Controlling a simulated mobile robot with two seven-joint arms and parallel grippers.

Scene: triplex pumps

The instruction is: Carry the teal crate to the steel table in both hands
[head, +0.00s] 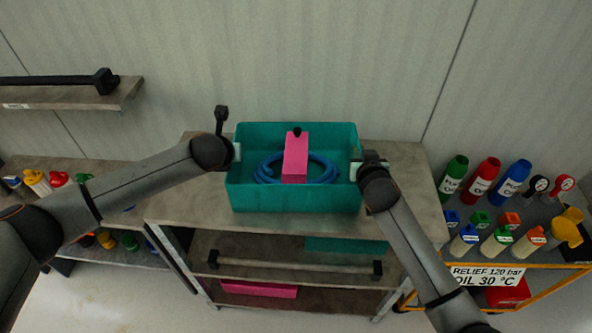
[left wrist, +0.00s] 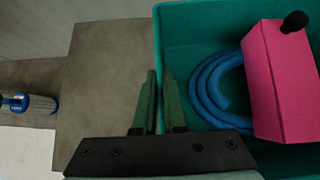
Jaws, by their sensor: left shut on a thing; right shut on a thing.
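The teal crate (head: 296,199) is on or just above the top of a grey shelf unit against the wall; I cannot tell whether it touches. A pink block-like thing (head: 295,160) with a black knob and a coiled blue hose (head: 262,172) lie inside it. My left gripper (head: 236,152) is shut on the crate's left wall. In the left wrist view its two fingers (left wrist: 158,105) straddle the teal wall (left wrist: 200,22). My right gripper (head: 358,170) is shut on the crate's right wall, its fingertips partly hidden by the wrist. The steel table is not clearly identifiable.
The shelf unit's top (head: 180,208) is bare left and right of the crate. A cart with several bottles (head: 485,170) and a label sign (head: 487,276) stands at the right. A wall shelf (head: 75,95) and low shelves with bottles (head: 60,180) are at the left.

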